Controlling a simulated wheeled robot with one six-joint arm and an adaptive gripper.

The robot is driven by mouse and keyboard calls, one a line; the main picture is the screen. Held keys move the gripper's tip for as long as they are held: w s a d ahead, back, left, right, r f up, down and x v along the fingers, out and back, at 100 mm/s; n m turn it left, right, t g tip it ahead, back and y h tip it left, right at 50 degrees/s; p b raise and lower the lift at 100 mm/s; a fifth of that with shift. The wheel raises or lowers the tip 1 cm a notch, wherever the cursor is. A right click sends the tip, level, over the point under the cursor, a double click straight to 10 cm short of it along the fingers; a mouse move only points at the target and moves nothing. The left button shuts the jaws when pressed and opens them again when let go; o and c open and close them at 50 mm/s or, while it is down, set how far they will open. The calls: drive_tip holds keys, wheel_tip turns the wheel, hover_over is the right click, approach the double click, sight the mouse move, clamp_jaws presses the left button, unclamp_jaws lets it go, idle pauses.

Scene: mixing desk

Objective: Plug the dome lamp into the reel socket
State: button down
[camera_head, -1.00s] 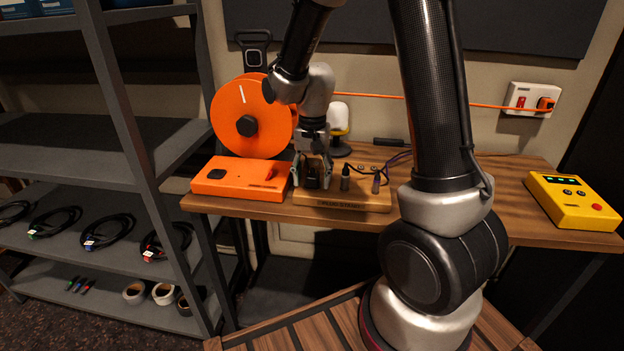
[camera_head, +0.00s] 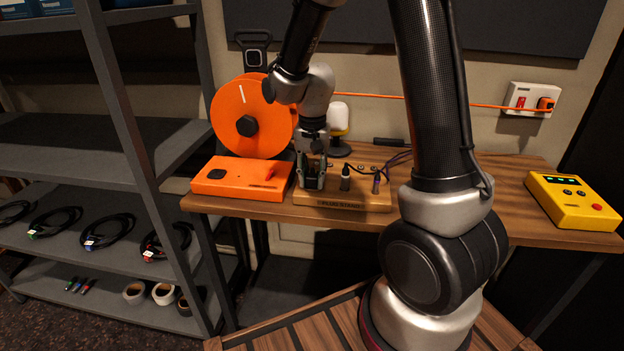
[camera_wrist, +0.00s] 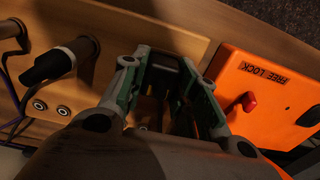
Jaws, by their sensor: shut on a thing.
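The dome lamp (camera_head: 338,122), with a white dome, a yellow band and a dark base, stands at the back of the desk behind my gripper. The orange reel (camera_head: 230,112) stands left of it. An orange box (camera_head: 262,180) lies in front of the reel, with a dark round socket (camera_head: 216,174) on top. My gripper (camera_head: 314,182) points down at the left part of a wooden plug stand (camera_head: 347,205). It is shut on a dark plug, mostly hidden between the fingers; in the wrist view the gripper (camera_wrist: 160,68) shows dark shapes between its pads.
Other dark plugs (camera_head: 345,178) stand upright in the stand, right of my gripper, with loose cables. An orange cord (camera_head: 480,106) runs to a wall socket (camera_head: 529,99). A red lever (camera_wrist: 240,103) is on the orange box. A yellow device (camera_head: 573,201) sits at the desk's right.

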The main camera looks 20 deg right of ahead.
sight(312, 173)
drive_tip(key=shift+r, duration=3)
